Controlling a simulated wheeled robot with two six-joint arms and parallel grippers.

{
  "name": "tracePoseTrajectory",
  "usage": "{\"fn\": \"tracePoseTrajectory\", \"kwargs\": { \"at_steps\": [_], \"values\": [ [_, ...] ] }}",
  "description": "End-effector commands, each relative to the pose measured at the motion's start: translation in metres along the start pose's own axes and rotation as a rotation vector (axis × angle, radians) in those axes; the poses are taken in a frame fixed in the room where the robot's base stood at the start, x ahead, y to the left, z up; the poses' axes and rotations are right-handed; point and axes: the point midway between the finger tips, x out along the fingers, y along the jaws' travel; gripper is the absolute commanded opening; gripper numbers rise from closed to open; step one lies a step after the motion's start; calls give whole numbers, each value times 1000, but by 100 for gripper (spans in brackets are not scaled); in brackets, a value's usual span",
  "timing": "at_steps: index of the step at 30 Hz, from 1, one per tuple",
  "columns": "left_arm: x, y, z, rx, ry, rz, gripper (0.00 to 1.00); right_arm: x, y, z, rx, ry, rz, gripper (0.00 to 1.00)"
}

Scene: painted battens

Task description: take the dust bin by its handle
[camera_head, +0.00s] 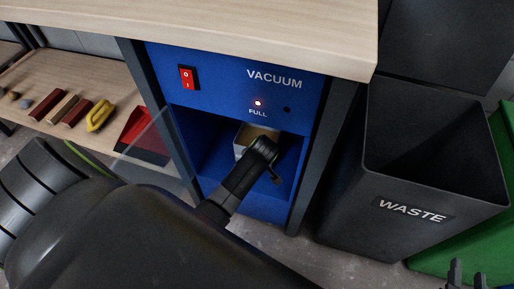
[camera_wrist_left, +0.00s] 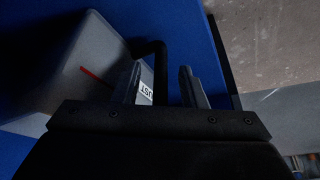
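The dust bin (camera_head: 243,136) sits in the open bay of the blue vacuum cabinet, mostly hidden behind my left arm in the head view. In the left wrist view the grey bin (camera_wrist_left: 85,70) shows a red line and part of a white label. Its dark bent handle (camera_wrist_left: 161,65) stands between the two fingers of my left gripper (camera_wrist_left: 163,88). These fingers are apart, with a gap visible beside the handle. My right gripper (camera_head: 467,275) shows only its fingertips at the bottom right of the head view, apart and empty.
A wooden shelf (camera_head: 75,75) holds battens, a yellow tool and a red dustpan.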

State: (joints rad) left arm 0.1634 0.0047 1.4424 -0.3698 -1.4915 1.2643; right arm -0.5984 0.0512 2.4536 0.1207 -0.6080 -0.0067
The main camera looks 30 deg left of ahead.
Motion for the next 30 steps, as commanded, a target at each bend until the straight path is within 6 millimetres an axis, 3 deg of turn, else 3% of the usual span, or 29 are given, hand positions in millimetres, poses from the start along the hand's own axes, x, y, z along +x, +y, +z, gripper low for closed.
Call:
{"fn": "tracePoseTrajectory", "kwargs": {
  "at_steps": [2,10,30],
  "values": [
    [0,0,0,0,0,0,35,0,0,0,0,-1,0,36],
    [0,0,0,0,0,0,0,0,0,0,0,-2,0,36],
    [-2,1,-1,0,2,3,0,-2,0,8,7,-46,-3,36]
  ]
}}
